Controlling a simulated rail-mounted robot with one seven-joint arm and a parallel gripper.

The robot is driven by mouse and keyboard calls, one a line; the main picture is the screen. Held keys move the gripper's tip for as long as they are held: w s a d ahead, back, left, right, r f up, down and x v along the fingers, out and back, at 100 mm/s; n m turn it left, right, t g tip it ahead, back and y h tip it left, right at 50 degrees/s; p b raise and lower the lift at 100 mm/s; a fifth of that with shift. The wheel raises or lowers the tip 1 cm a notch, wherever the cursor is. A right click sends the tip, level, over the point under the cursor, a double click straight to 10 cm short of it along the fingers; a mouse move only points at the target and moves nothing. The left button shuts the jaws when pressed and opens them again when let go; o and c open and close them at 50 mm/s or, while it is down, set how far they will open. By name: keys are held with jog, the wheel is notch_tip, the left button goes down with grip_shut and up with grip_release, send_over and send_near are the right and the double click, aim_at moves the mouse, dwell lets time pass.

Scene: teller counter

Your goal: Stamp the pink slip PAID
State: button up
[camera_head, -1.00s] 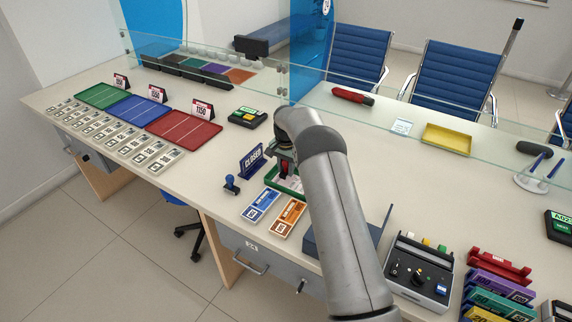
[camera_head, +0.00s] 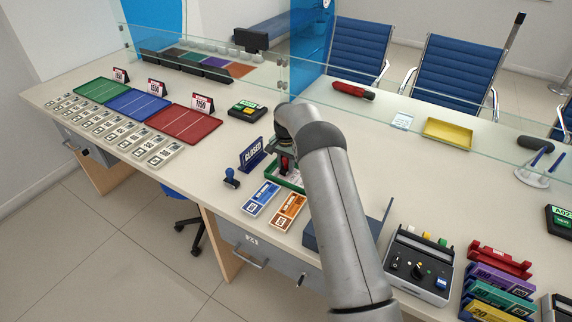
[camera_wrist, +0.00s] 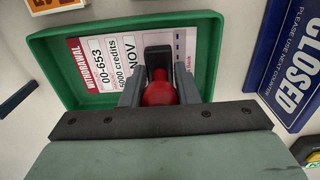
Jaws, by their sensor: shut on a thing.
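My gripper (camera_head: 284,155) is over the green tray (camera_head: 292,181), shut on a stamp with a red handle. In the wrist view my gripper (camera_wrist: 160,90) has its fingers on either side of the red stamp (camera_wrist: 160,94), whose dark base lies over the slip. The slip (camera_wrist: 106,62) is pale pink with a red WITHDRAWAL band, and lies inside the green tray (camera_wrist: 130,22). The stamp and fingers hide part of it. I cannot tell whether the base touches the paper. No PAID mark is visible on the uncovered part.
The blue CLOSED sign (camera_head: 251,154) stands just left of the tray. A blue stamp (camera_head: 231,178), a blue card (camera_head: 261,198) and an orange card (camera_head: 288,212) lie nearby. A control box (camera_head: 418,268) stands to the right. A glass screen runs along the back.

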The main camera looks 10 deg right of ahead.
jog(key=shift+f+b, duration=0.4)
jog(key=shift+f, duration=0.15)
dwell(0.7)
jog(key=shift+r, duration=0.1)
jog(key=shift+r+p, duration=1.3)
jog(key=shift+r, duration=2.15)
